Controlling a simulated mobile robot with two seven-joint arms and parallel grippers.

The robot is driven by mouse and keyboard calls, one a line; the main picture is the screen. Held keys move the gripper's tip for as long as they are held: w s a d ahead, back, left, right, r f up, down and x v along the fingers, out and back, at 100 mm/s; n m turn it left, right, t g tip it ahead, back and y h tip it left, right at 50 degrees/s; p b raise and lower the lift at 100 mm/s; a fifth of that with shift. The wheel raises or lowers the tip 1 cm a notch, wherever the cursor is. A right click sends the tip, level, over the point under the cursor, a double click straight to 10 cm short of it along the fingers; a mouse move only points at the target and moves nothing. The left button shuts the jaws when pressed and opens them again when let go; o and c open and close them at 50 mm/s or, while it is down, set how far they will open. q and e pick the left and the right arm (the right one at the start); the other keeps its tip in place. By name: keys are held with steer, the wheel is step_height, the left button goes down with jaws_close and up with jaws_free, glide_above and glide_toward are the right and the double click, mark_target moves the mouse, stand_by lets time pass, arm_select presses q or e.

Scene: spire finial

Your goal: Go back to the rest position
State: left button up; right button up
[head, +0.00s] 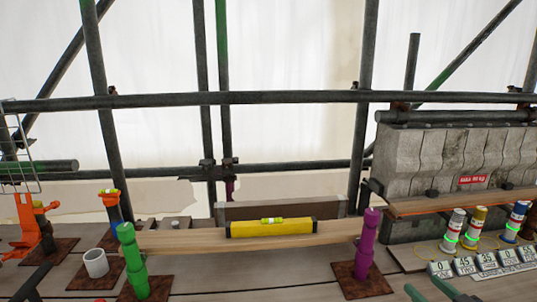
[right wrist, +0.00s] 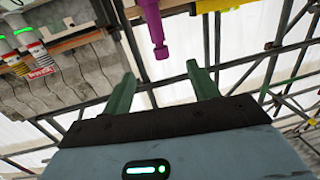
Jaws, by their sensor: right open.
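My right gripper (head: 428,289) shows only as green fingertips at the lower right edge of the head view. In the right wrist view its two green fingers (right wrist: 160,74) stand apart with nothing between them. The purple post (head: 367,245) stands upright on a rusty plate (head: 350,282), left of the fingertips and apart from them. The purple post (right wrist: 152,22) also shows beyond the fingers in the wrist view. My left gripper cannot be made out in the head view.
A green post (head: 133,262) stands at left beside a grey cup (head: 95,263). A yellow level (head: 271,228) rests along a wooden plank (head: 185,240). Colour-capped canisters (head: 453,230) and number cards (head: 487,262) stand at right. Scaffold tubes (head: 270,98) cross behind.

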steer(key=s+a+f+g+h, duration=0.1)
steer(key=s+a+f+g, duration=0.2)
steer(key=f, duration=0.5)
steer(key=s+a+f+g, duration=0.1)
steer(key=s+a+f, duration=0.1)
steer(key=s+f, duration=0.5)
arm_select(q)
steer(key=shift+w+a+r+p, duration=0.15)
steer(key=shift+w+r+p, duration=0.05)
steer(key=shift+w, duration=0.25)
steer(key=shift+w+a+r+p, duration=0.15)
steer(key=shift+w+r, duration=0.05)
steer(key=shift+w, duration=0.25)
arm_select(e)
steer(key=s+a+f+g, duration=0.2)
steer(key=s+a+f, duration=0.3)
steer(key=s+f, duration=0.3)
steer(key=s+a+f+g+h, duration=0.1)
steer(key=s+a+f+g, duration=0.1)
steer(key=s+a+f, duration=0.3)
steer(key=s+f, duration=0.3)
steer(key=s, duration=0.3)
steer(key=shift+s+a, duration=0.2)
steer(key=shift+s, duration=0.1)
arm_select(q)
steer(key=shift+d, duration=0.1)
